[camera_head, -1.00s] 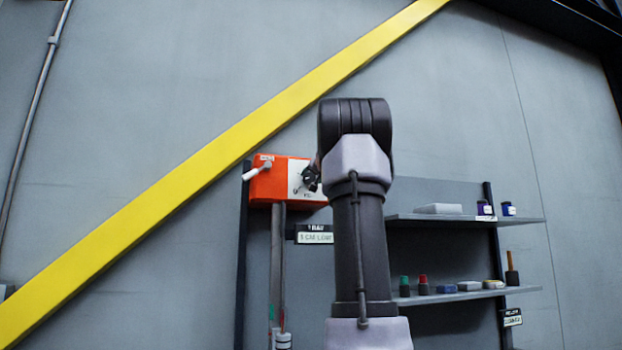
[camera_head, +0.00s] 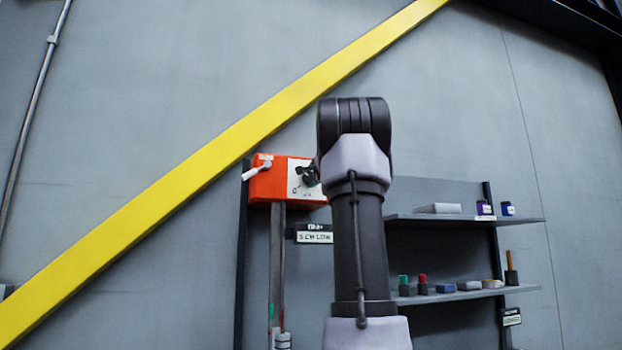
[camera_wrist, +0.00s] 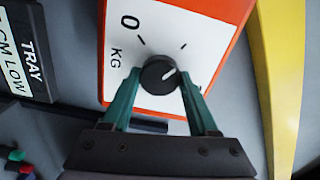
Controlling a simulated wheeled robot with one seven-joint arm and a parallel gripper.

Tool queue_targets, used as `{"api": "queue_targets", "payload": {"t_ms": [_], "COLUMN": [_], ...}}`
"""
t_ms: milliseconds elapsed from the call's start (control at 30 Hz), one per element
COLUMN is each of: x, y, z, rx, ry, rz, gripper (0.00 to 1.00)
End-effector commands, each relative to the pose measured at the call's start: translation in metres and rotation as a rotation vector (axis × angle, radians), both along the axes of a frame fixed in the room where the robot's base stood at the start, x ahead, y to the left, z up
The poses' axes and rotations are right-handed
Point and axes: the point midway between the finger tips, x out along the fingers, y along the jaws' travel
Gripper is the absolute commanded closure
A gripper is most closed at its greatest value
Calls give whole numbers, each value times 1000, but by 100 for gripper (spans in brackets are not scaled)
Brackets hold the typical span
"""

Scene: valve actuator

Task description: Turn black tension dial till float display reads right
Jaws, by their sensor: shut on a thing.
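The black tension dial (camera_wrist: 158,74) is a round knob with a pale pointer line, on the white face (camera_wrist: 128,22) of an orange box. My gripper (camera_wrist: 159,78) is shut on the dial, its green fingers on either side. Printed "0" and "KG" and short tick marks stand around it; the pointer aims toward the upper right in the wrist view. The orange box (camera_head: 268,184) also shows in the head view, where my arm hides part of its face. The float display (camera_head: 314,237) below it seems to read "5 CM LOW"; the wrist view shows "TRAY" and "CM LOW" (camera_wrist: 22,55).
A white lever (camera_head: 257,171) sticks out at the box's left. Shelves (camera_head: 465,219) to the right hold small bottles, blocks and a red and a green item. A yellow diagonal beam (camera_head: 205,159) crosses the wall behind.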

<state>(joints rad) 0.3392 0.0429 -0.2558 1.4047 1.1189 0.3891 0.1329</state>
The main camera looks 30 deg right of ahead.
Motion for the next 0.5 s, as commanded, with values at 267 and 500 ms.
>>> {"api": "queue_targets", "payload": {"t_ms": [267, 500], "x": [0, 0], "y": [0, 0], "z": [-2, -2], "rx": [113, 147], "ry": [-29, -39], "rz": [0, 0], "gripper": [96, 96]}}
